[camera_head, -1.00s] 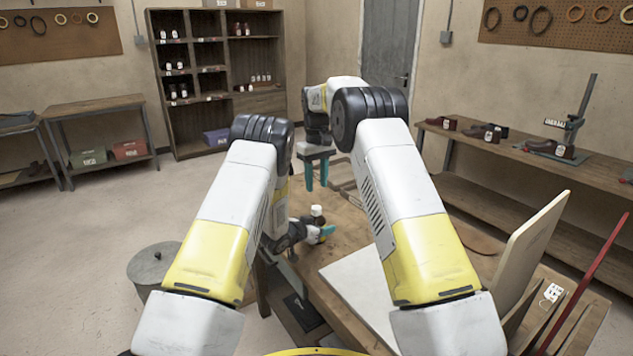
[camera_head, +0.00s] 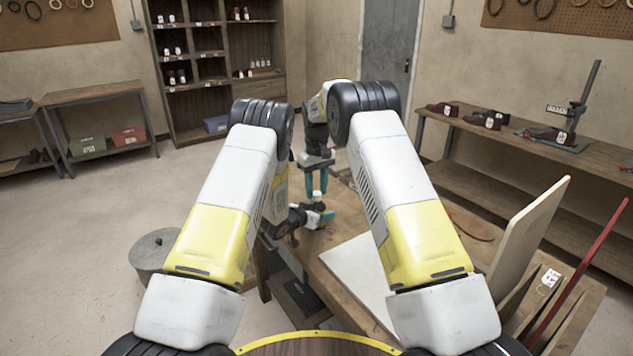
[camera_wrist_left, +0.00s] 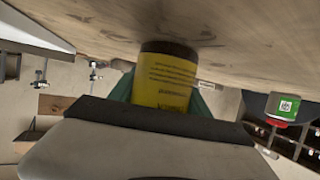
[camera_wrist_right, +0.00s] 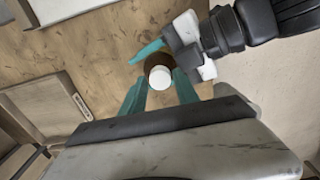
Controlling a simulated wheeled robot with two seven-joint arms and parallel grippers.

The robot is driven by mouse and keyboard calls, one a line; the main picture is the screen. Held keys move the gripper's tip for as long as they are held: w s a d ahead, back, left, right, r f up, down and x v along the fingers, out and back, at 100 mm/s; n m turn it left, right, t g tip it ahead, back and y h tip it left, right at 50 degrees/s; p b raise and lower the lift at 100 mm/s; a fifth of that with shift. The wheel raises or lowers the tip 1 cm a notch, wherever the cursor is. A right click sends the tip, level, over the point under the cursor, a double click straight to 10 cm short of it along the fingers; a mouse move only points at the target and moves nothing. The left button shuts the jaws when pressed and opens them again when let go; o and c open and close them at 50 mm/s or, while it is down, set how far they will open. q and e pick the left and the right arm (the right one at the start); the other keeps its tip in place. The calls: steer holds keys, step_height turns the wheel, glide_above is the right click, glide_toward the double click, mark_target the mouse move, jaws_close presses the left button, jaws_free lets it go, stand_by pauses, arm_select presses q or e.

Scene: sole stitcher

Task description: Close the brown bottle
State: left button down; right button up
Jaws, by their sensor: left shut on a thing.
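The brown bottle (camera_wrist_right: 153,58) is upright, with a white cap (camera_wrist_right: 160,77) at its top, seen from above in the right wrist view. Its yellow label (camera_wrist_left: 166,80) fills the middle of the left wrist view. My left gripper (camera_head: 326,217) is shut around the bottle's body, low over the table. My right gripper (camera_head: 316,182) points down just above the bottle. Its teal fingers stand apart on either side of the white cap in the right wrist view. I cannot tell whether they touch it, or how tightly the cap sits.
The wooden worktable (camera_head: 345,305) carries a pale board (camera_head: 352,268) to the right of the grippers. A green and red object (camera_wrist_left: 283,107) shows at the right in the left wrist view. A tilted board (camera_head: 528,240) and a red bar (camera_head: 580,270) stand at the right.

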jaws_close()
stand_by(0.3)
steer(key=shift+o, duration=1.7)
jaws_free()
step_height(320, 180, up, 12)
